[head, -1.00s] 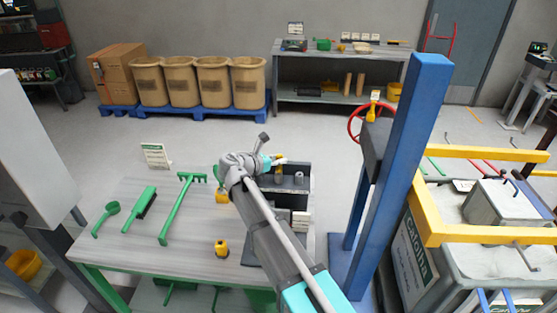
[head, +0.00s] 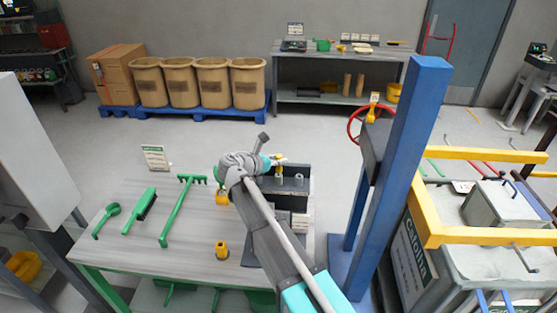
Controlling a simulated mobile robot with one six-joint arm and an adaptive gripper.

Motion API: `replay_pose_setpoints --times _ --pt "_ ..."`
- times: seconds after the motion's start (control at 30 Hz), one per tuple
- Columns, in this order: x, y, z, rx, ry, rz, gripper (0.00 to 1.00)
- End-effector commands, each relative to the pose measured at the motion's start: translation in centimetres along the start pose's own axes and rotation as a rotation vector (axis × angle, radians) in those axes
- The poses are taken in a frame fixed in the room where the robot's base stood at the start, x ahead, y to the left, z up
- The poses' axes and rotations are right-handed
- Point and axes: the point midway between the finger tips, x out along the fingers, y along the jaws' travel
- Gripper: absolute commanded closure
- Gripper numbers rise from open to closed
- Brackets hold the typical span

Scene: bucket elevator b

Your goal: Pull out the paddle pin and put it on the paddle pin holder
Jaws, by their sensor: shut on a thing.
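My gripper (head: 280,161) is above the dark box on the table and is shut on a small yellow-handled piece, which looks like the paddle pin (head: 279,171). The piece hangs below the fingers, upright as far as I can tell. The dark box (head: 297,202) looks like the pin holder and has a grey upright cylinder (head: 299,178) at its right. The held piece is over the left part of this box. Whether its lower end touches or enters the box is too small to tell. My arm covers part of the box's left side.
Yellow pieces stand on the table, one beside my wrist (head: 222,198) and one near the front (head: 222,249). Green brushes and a rake (head: 178,215) lie left. A blue post (head: 392,180) with a red wheel (head: 353,125) rises close on the right. A small sign (head: 155,156) stands at the back.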

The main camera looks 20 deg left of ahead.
Motion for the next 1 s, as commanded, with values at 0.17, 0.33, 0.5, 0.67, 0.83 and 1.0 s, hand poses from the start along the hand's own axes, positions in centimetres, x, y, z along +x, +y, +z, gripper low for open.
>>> replay_pose_setpoints --times 0.17,0.33,0.5,0.67,0.83,1.0 --pt "0.0 0.0 0.1 0.0 0.0 0.0 1.0" --pt "-0.1 0.0 0.4 0.0 0.0 0.0 1.0" --pt "-0.2 0.0 0.8 0.0 0.0 0.0 1.0" --pt "-0.4 0.0 1.3 0.0 0.0 0.0 1.0" --pt "-0.5 0.0 1.7 0.0 0.0 0.0 1.0" --pt "-0.7 0.0 2.2 0.0 0.0 0.0 1.0"
